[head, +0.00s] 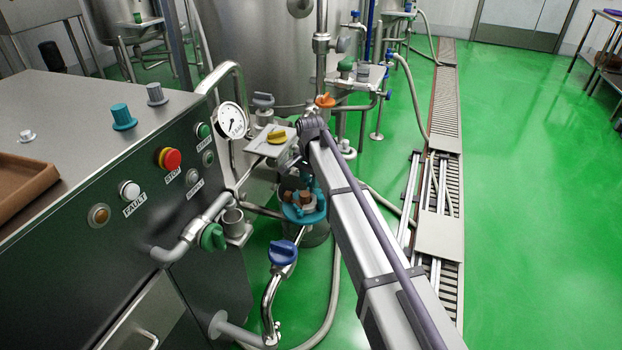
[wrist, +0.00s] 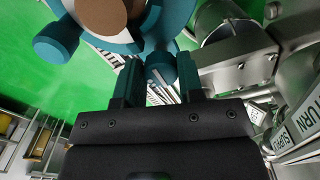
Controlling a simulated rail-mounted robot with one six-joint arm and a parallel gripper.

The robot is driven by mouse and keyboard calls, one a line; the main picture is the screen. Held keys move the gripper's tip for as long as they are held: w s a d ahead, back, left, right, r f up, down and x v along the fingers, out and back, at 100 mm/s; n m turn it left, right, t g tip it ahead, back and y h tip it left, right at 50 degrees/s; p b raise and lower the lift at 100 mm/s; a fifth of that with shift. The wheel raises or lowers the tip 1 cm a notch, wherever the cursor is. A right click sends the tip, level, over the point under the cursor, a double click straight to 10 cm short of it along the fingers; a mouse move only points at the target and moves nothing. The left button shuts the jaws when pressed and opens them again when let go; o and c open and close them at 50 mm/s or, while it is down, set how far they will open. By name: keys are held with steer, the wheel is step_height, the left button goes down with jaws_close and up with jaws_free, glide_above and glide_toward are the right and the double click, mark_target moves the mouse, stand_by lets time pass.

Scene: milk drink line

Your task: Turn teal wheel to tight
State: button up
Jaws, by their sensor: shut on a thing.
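The teal wheel (head: 307,217) sits low in front of the steel tank in the head view, with a brown hub at its middle. In the wrist view the teal wheel (wrist: 58,38) fills the top, with rounded knobs around its rim and the brown hub (wrist: 98,12) partly cut off. My gripper (wrist: 160,72) has its two dark teal fingers on either side of one rim knob and is shut on it. In the head view my arm reaches down to the wheel and partly hides it and the gripper.
A blue valve handle (head: 282,252) and a green one (head: 213,237) stand near the wheel. The control cabinet (head: 90,240) stands at left. Open green floor (head: 540,200) lies at right.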

steer(key=o, duration=0.9)
step_height(320, 180, up, 11)
steer(key=p, duration=1)
steer(key=shift+f+p, duration=0.1)
steer(key=shift+p, duration=0.3)
